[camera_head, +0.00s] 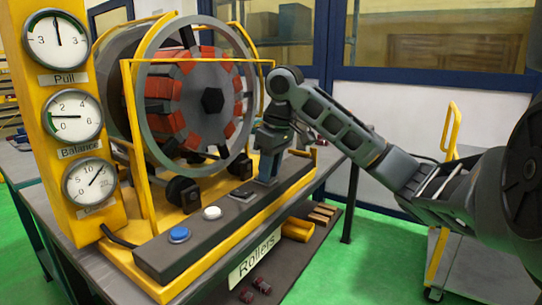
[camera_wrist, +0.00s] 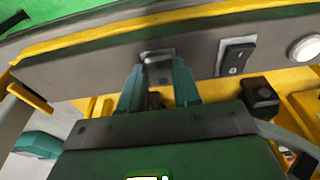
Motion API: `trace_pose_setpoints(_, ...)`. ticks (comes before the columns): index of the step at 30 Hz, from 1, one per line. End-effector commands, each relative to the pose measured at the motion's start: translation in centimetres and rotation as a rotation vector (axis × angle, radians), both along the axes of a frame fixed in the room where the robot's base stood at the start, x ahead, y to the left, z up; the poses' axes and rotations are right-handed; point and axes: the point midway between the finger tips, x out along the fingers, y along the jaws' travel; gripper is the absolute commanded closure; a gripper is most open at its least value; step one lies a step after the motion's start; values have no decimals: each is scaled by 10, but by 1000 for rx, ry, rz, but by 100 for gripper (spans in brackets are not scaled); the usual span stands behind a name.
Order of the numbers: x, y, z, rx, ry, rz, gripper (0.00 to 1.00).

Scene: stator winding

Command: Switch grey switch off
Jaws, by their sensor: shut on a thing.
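The grey switch (camera_wrist: 157,54) sits on the dark control panel (camera_wrist: 90,62) and shows between my fingertips in the wrist view. My gripper (camera_wrist: 158,72) points at the panel, with its two teal fingers on either side of the switch, shut on it. In the head view my gripper (camera_head: 267,178) reaches down to the right part of the panel, and its fingers hide the grey switch there. The exact position of the switch's lever is hard to tell.
A black rocker switch (camera_wrist: 235,57) and a white button (camera_wrist: 305,48) are beside my gripper on the panel. A blue button (camera_head: 179,234) is farther left. The stator with red coils (camera_head: 165,95) and yellow frame stands behind. Three gauges (camera_head: 73,115) are at left.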

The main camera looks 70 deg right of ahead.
Motion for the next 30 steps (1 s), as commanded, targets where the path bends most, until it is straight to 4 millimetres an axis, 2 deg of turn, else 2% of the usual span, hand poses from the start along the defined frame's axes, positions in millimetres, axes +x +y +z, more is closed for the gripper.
trace_pose_setpoints(1,1,0,8,4,16,-1,99)
trace_pose_setpoints(21,3,-1,2,19,87,0,99)
trace_pose_setpoints(22,3,-1,2,19,87,0,66)
trace_pose_setpoints(30,3,-1,2,20,88,0,43)
